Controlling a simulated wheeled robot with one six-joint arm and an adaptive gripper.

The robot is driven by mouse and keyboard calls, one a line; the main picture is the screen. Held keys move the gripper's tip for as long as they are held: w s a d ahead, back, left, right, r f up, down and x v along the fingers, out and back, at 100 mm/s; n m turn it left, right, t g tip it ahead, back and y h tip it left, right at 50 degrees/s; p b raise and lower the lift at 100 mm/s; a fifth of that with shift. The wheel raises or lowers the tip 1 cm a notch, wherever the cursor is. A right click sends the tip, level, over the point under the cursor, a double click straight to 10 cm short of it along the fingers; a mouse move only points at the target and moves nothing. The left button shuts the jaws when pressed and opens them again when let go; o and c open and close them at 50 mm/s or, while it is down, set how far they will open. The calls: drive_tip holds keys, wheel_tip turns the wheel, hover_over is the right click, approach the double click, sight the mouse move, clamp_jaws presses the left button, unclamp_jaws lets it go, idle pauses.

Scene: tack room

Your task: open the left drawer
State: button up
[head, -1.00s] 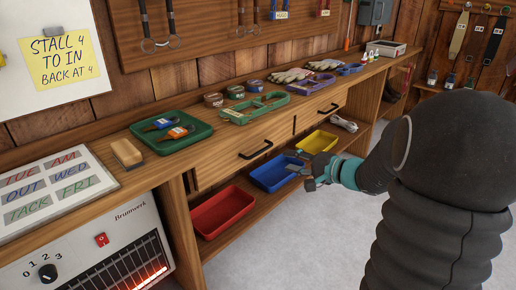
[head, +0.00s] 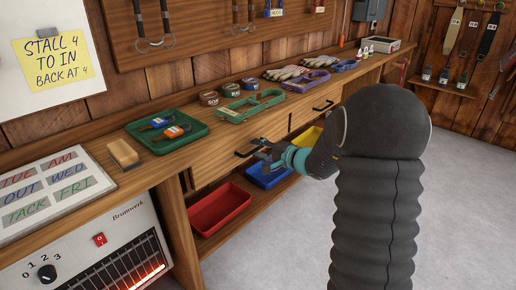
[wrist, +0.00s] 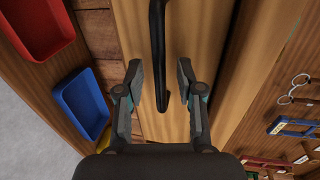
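The left drawer (head: 212,170) is a light wood front under the bench top, and it looks closed. Its black bar handle (head: 244,153) is partly hidden by my gripper (head: 262,152), which is at the handle's right end. In the wrist view the handle (wrist: 158,45) runs down from the top edge over the drawer front (wrist: 185,25). Its near end lies between the two fingertips of my gripper (wrist: 161,75). The fingers are open, with a gap on each side of the handle. I cannot tell how deep the handle sits between them.
The right drawer (head: 310,113) has a similar handle. Below, a red bin (head: 218,209), a blue bin (head: 268,177) and a yellow bin (head: 308,138) stand on the shelf. A green tray (head: 185,143) sits on the bench. A heater (head: 110,255) stands at the left. The floor in front is clear.

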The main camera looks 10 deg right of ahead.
drive_tip(key=shift+w+a+f, duration=0.1)
drive_tip(key=shift+w+a, duration=0.2)
clamp_jaws()
drive_tip(key=shift+d, duration=0.1)
